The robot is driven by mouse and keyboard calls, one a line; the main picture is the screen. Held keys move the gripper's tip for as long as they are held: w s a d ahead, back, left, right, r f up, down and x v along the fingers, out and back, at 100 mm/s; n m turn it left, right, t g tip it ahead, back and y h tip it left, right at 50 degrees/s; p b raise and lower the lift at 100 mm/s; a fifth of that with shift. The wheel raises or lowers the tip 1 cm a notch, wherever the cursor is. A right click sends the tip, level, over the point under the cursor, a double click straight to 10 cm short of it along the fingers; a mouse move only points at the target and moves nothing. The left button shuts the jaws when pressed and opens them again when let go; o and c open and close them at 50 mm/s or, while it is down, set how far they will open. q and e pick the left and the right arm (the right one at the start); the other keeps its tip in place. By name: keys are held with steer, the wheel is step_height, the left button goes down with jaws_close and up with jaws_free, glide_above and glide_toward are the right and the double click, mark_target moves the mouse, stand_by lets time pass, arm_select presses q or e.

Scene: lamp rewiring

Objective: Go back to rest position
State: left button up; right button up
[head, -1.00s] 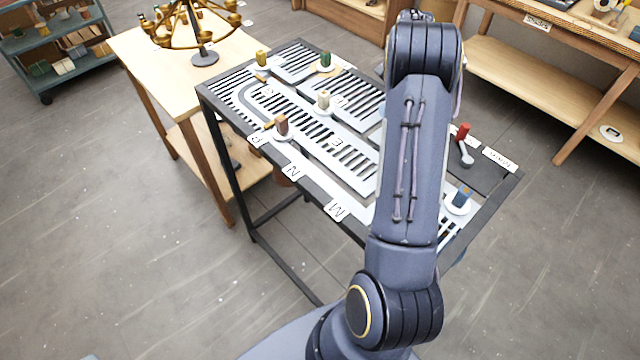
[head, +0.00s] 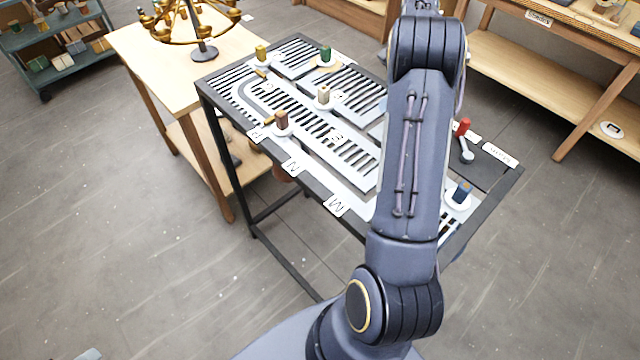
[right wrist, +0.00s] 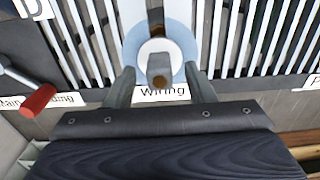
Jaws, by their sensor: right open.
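My right arm (head: 405,160) rises through the middle of the head view and hides part of the slotted table (head: 225,125). Its gripper is not visible there. In the right wrist view my right gripper (right wrist: 159,70) is open, one finger on each side of a small upright peg (right wrist: 160,70) on a pale blue and white round base (right wrist: 133,48). No grip on the peg shows; I cannot tell the height gap. A label reading "Wiring" (right wrist: 162,92) lies just below the base. My left gripper is not clearly in view.
The table carries several coloured pegs, including a green one (head: 326,54) and a blue one (head: 461,192). A red-handled lever (head: 463,128) is at its right. A brass chandelier (head: 203,30) stands on a wooden table (head: 130,45). Left floor (head: 110,240) is clear.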

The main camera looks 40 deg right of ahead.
steer(key=shift+r, duration=2.8)
